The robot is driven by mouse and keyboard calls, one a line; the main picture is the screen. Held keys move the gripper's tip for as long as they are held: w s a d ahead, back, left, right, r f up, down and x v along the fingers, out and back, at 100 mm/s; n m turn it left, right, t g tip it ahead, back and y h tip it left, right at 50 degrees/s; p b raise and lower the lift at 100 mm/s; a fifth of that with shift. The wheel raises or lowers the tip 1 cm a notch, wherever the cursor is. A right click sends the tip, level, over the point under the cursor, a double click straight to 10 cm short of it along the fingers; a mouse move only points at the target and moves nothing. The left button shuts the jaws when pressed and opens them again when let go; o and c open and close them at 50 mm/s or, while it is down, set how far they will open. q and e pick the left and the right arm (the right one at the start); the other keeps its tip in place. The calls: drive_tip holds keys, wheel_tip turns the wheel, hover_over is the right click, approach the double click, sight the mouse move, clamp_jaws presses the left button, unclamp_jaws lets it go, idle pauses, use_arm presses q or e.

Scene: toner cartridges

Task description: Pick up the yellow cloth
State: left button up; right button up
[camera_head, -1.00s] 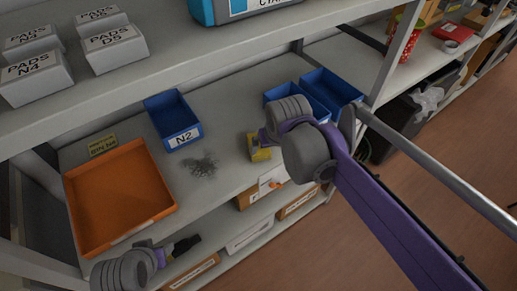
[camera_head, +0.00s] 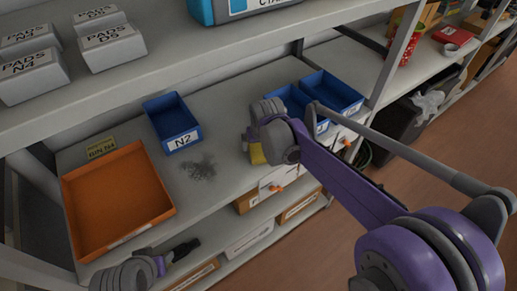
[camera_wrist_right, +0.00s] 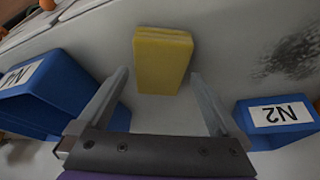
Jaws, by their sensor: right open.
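The yellow cloth (camera_wrist_right: 163,55) is a folded, block-like stack on the grey shelf. In the head view the cloth (camera_head: 257,154) is partly hidden behind my right wrist. My right gripper (camera_wrist_right: 159,76) is open and empty, with its two fingers pointing at the cloth. The cloth's near end lies between the fingertips in the picture; I cannot tell whether they touch it. My left gripper (camera_head: 186,247) is at the lower left of the head view, in front of the shelf and away from the cloth; its jaw state is unclear.
A blue bin labelled N2 (camera_head: 167,109) stands left of the cloth, and two more blue bins (camera_head: 333,92) stand right. A dark smudge (camera_head: 198,168) marks the shelf. An orange tray (camera_head: 151,188) lies at left. The upper shelf (camera_head: 180,62) hangs above.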

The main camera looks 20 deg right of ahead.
sight(259, 147)
drive_tip(key=shift+x, duration=1.15)
drive_tip(key=shift+f, duration=0.15)
drive_tip(key=c, duration=1.3)
wheel_tip(259, 147, up, 11)
drive_tip(key=shift+f, duration=0.25)
drive_tip(key=o, duration=0.8)
drive_tip(key=c, duration=0.5)
